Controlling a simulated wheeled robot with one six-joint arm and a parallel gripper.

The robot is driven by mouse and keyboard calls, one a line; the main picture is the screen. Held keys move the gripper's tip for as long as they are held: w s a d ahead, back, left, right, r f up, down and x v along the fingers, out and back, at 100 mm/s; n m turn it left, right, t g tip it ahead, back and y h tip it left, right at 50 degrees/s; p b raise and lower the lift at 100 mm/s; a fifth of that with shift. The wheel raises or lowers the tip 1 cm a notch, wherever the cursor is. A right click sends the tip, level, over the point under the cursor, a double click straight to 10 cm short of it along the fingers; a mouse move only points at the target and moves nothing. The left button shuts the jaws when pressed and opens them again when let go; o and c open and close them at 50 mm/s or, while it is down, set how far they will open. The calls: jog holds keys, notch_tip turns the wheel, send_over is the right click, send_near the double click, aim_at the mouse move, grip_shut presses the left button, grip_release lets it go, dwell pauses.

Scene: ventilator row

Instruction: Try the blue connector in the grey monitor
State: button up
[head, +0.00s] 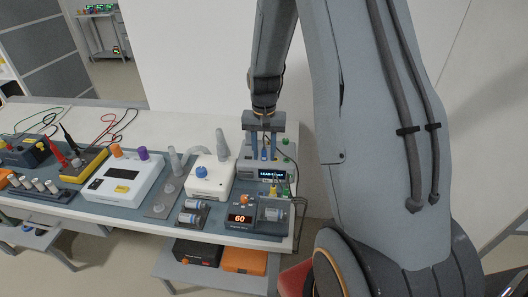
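The grey monitor (262,173) stands at the right end of the bench, with a lit blue-white display on its front. My gripper (264,154) points down over the back of its top, two fingers spread apart. A small blue connector (263,154) shows between the fingers, with gaps seeming to remain on both sides. Whether its tip is in a socket is too small to tell. Green connectors (286,142) are at the monitor's right side.
A white device with a blue knob (202,172) and upright grey tubes (221,143) stand close left. In front is a box with an orange "60" display (240,218). A larger white device (122,182) is further left. A white wall rises behind the bench.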

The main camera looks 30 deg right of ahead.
aim_at(264, 150)
jog(key=shift+r, duration=0.1)
jog(key=shift+r+b, duration=0.8)
jog(key=shift+r, duration=3.05)
